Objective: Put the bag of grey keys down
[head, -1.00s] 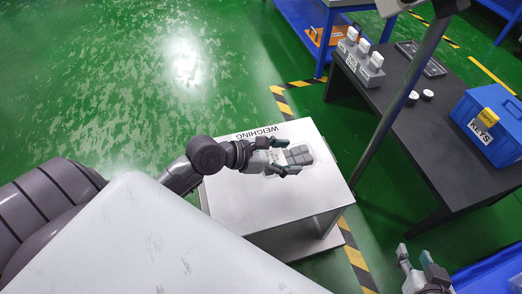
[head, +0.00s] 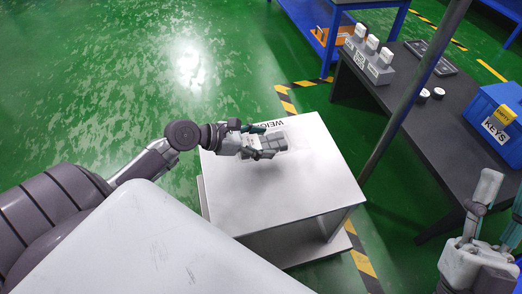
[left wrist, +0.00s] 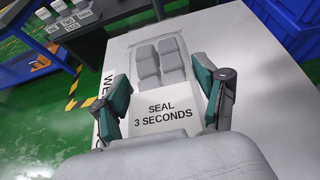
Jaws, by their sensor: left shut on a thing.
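The bag of grey keys (head: 272,143) is clear, with several grey key blocks inside. My left gripper (head: 263,142) is shut on it over the white weighing table (head: 290,200), near the far edge. In the left wrist view the bag (left wrist: 160,62) extends ahead from between the fingers (left wrist: 163,88). A white panel reading "SEAL 3 SECONDS" (left wrist: 165,117) shows between the fingers. I cannot tell whether the bag touches the table top. My right gripper (head: 503,203) is open and empty at the lower right.
A dark bench (head: 430,130) at the right holds a blue bin labelled KEYS (head: 485,110), a grey block with white-topped parts (head: 370,60) and small white round pieces. A slanting pole (head: 415,90) stands between the tables. Much of the weighing table's near top is clear.

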